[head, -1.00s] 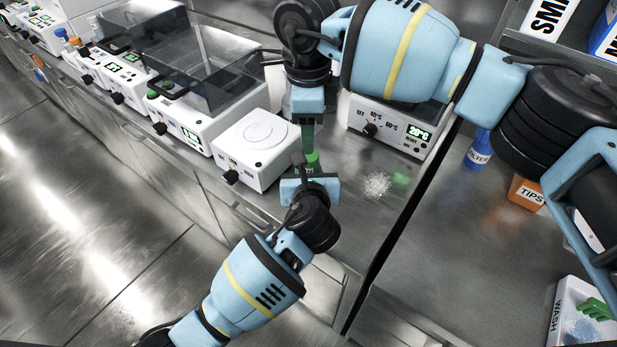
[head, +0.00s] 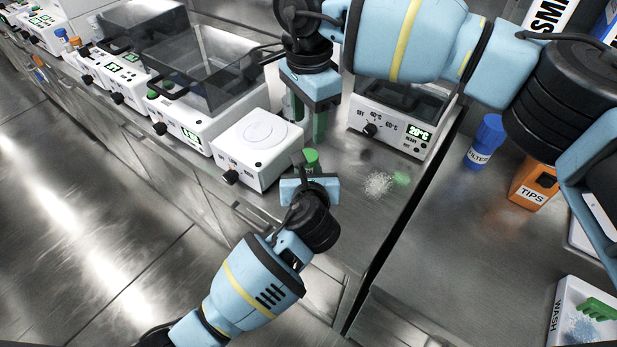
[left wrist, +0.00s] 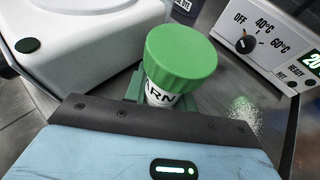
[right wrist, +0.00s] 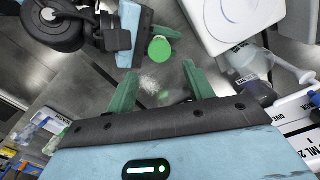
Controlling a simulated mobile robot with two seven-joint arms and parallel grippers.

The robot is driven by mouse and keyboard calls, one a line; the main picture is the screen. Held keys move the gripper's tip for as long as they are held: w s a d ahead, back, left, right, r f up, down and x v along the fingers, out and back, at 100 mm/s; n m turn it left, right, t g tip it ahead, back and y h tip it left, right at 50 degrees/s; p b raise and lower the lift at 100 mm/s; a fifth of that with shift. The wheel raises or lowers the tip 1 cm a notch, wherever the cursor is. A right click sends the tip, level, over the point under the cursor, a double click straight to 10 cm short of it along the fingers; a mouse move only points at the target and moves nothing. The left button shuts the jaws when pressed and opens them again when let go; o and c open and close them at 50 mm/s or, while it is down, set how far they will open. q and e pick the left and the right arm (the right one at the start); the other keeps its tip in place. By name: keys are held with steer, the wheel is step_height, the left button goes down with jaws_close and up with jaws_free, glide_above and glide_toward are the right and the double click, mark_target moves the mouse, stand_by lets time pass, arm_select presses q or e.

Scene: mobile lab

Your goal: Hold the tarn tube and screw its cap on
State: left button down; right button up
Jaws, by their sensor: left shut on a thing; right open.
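The tarn tube (left wrist: 160,96), with part of its label showing, is upright in my left gripper (left wrist: 162,100), which is shut on it. The green cap (left wrist: 181,55) sits on top of the tube; I cannot tell how tight it is. The cap also shows in the head view (head: 311,157) and in the right wrist view (right wrist: 160,48). My right gripper (head: 309,122) is open and empty above the cap, apart from it. Its two green fingers are spread wide in the right wrist view (right wrist: 162,85). The lower tube is hidden by my left gripper.
A white stirrer-like device (head: 258,146) stands left of the tube. A heater (head: 392,126) reading 20°C stands behind right. A white speckled patch (head: 378,185) lies on the steel bench. A blue FILTER container (head: 484,142), an orange TIPS box (head: 532,185) and a WASH tray (head: 560,312) are at right.

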mark_target(308, 155)
steer(key=shift+f, duration=3.9)
steer(key=c, duration=1)
steer(key=shift+m, duration=1.8)
steer(key=o, duration=1.1)
steer(key=shift+r, duration=0.1)
steer(key=shift+r, duration=2.2)
